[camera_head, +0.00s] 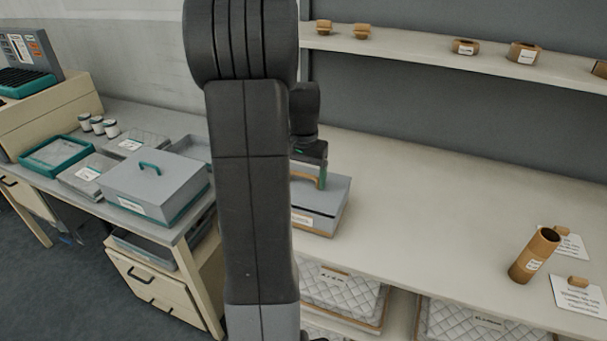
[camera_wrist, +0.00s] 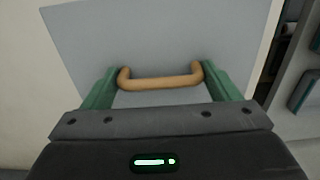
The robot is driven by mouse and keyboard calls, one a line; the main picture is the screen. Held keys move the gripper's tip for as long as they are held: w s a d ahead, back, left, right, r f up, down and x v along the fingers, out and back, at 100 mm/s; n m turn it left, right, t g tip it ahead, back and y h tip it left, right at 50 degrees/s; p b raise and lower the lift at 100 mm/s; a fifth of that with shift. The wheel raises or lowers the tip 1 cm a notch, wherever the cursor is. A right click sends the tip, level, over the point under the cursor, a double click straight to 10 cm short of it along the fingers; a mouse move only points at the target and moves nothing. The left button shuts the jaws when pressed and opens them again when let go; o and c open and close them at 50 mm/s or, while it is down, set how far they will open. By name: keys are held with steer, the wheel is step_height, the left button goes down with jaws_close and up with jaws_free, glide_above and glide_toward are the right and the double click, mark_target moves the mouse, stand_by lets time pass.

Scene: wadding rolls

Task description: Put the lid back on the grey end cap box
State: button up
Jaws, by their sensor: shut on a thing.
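My gripper (camera_head: 316,178) is shut on the tan handle (camera_wrist: 160,82) of a flat grey lid (camera_wrist: 190,35). In the wrist view its green fingers are at the two ends of the handle. In the head view the grey box (camera_head: 312,223) with a white label stands on the pale bench, with the lid at its top under my gripper. My arm hides the box's left part. I cannot tell whether the lid is fully seated or slightly above the rim.
A bigger grey box (camera_head: 155,185) with a teal handle stands on the left table among trays. A shelf (camera_head: 420,52) with small rolls runs above. The bench middle is clear.

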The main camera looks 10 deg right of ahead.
steer(key=shift+f, duration=0.45)
stand_by(1.0)
steer(key=o, duration=0.9)
steer(key=shift+r, duration=0.1)
steer(key=shift+r+p, duration=2.7)
steer(key=shift+r, duration=0.75)
